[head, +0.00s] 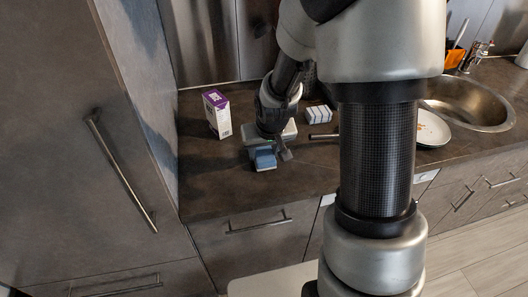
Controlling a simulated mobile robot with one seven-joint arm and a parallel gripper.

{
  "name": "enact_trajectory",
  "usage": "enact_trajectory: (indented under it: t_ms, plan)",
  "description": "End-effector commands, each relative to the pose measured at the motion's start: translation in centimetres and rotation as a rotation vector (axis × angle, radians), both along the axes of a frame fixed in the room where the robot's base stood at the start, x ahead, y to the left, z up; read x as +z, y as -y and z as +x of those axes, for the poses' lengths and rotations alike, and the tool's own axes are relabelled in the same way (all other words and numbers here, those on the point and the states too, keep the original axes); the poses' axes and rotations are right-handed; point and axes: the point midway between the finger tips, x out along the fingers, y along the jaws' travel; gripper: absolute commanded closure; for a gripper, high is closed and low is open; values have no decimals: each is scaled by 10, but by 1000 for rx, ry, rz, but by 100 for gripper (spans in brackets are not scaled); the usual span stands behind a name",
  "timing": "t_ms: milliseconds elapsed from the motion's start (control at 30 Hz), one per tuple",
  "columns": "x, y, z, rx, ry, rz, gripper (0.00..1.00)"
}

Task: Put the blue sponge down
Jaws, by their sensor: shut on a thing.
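The blue sponge (264,159) shows just below my gripper (267,149), over the dark countertop (215,185). It is a small blue block with a lighter upper edge. My gripper points down and is shut on the sponge. Part of the sponge is hidden by the gripper. I cannot tell whether the sponge touches the counter or hangs a little above it.
A white and purple box (217,114) stands left of my gripper. A white striped block (318,114) lies to the right. A white plate (432,129) is near the sink (468,101). The counter in front of the sponge is clear. A tall cabinet (70,130) stands left.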

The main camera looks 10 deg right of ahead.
Motion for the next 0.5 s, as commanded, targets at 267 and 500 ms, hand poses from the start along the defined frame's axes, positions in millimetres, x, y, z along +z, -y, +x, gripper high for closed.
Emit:
enact_trajectory:
  t_ms: [267, 500]
  plan:
    - [-4, 0, 0, 0, 0, 0, 54]
    - [-3, 0, 0, 1, 0, 0, 37]
